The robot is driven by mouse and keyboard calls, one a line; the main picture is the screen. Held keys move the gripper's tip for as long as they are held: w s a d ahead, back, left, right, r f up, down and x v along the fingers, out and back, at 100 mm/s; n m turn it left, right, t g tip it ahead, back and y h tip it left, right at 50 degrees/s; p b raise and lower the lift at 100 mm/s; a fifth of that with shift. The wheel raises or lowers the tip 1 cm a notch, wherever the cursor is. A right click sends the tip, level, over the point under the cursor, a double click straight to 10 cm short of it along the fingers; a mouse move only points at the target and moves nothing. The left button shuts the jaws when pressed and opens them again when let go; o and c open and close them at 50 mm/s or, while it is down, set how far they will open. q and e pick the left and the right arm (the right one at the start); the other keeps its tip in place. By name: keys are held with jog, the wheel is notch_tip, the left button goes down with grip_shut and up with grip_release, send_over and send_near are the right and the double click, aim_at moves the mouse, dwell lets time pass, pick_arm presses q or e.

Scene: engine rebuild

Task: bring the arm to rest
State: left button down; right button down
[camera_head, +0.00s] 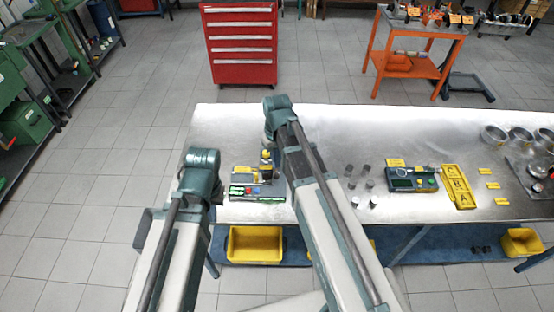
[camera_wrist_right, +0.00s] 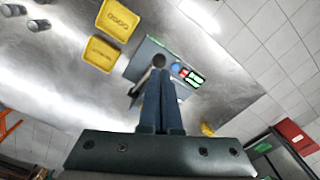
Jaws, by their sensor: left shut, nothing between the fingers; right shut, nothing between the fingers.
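In the head view my two arms reach up over the near edge of the steel workbench (camera_head: 330,125). My left arm's elbow is at the left, beside the bench's left end, and its gripper does not show. My right arm crosses the bench's left part and hides its own gripper there. In the right wrist view my right gripper (camera_wrist_right: 161,75) is shut and empty, its two dark fingers together. Beyond its tips is a grey panel device (camera_wrist_right: 150,55) with red and blue buttons and a green display; I cannot tell whether they touch.
A panel with a green display (camera_head: 257,198) lies at the bench's left. Several small metal cylinders (camera_head: 372,202), a grey-green meter (camera_head: 412,185) and a yellow lettered tray (camera_head: 459,170) stand to the right. A yellow bin (camera_head: 254,250) sits below. A red cabinet (camera_head: 240,45) is behind.

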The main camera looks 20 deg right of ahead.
jog(key=shift+r, duration=0.1)
jog(key=s+a+f+n+h+b, duration=0.1)
jog(key=s+a+f+b, duration=0.9)
jog(key=s+f+b, duration=0.4)
jog(key=shift+a+f+b, duration=0.2)
jog(key=shift+f+b, duration=0.75)
jog(key=shift+b, duration=0.15)
